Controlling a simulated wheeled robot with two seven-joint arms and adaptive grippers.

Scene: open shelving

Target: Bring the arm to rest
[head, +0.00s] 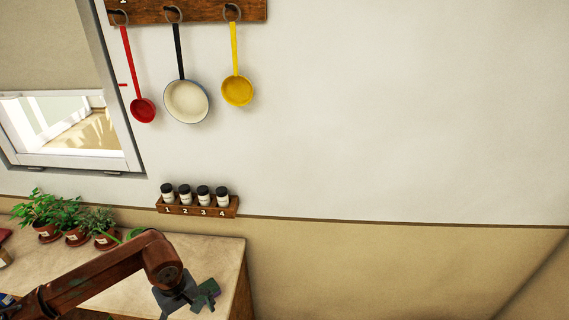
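My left arm comes in from the lower left, over the wooden counter (225,262). Its gripper (204,296) is at the bottom of the head view, over the counter's right part and apart from the wall. The gripper looks dark grey with a greenish part at its tip. It is small and seen at an angle, so I cannot tell whether its fingers are open or shut. I see no clear object in it. My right arm and gripper are not in view.
Potted plants (75,236) stand on the counter's left, close to the arm. A numbered wooden rack (197,211) with several black-capped jars is on the wall. Red (143,110), white (186,101) and yellow (237,91) pans hang above. A window is left. The right side is bare wall.

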